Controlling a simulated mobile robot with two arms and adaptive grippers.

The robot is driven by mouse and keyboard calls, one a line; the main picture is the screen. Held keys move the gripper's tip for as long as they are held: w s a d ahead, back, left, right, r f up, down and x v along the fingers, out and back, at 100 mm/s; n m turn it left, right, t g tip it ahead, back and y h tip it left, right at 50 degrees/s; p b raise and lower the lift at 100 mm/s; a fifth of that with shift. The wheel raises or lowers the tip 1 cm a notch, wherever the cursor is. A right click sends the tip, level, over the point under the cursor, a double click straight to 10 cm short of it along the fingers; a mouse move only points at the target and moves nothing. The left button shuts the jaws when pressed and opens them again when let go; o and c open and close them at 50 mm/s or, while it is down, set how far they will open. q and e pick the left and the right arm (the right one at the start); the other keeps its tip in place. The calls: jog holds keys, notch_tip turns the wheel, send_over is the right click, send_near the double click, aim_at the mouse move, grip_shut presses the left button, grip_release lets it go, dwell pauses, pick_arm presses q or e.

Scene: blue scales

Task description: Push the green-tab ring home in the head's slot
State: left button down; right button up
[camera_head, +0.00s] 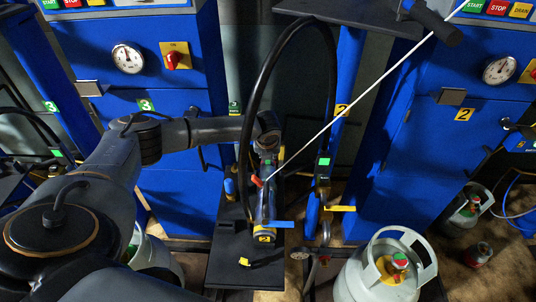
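My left arm comes in from the left, and its wrist bends down at the middle of the view. My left gripper (266,198) is at a dark filling head (265,222) with a yellow label "2" and a blue lever. The gripper overlaps the head, and its fingers are too small and dark to tell open from shut. An orange-red piece (257,181) shows beside it. A green square (324,161) shows on a second dark head to the right. I cannot make out the green-tab ring or the slot. My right gripper is not in view.
A black hose (333,70) loops above the gripper. A pale thin line (360,98) runs from it to the upper right. A black scale platform (228,268) lies below. A grey gas cylinder (352,283) stands at right. Blue cabinets (185,95) stand behind.

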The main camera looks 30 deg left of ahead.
pick_arm(q)
jog(key=shift+f, duration=0.4)
jog(key=c, duration=1.2)
grip_release()
jog(key=v, duration=1.2)
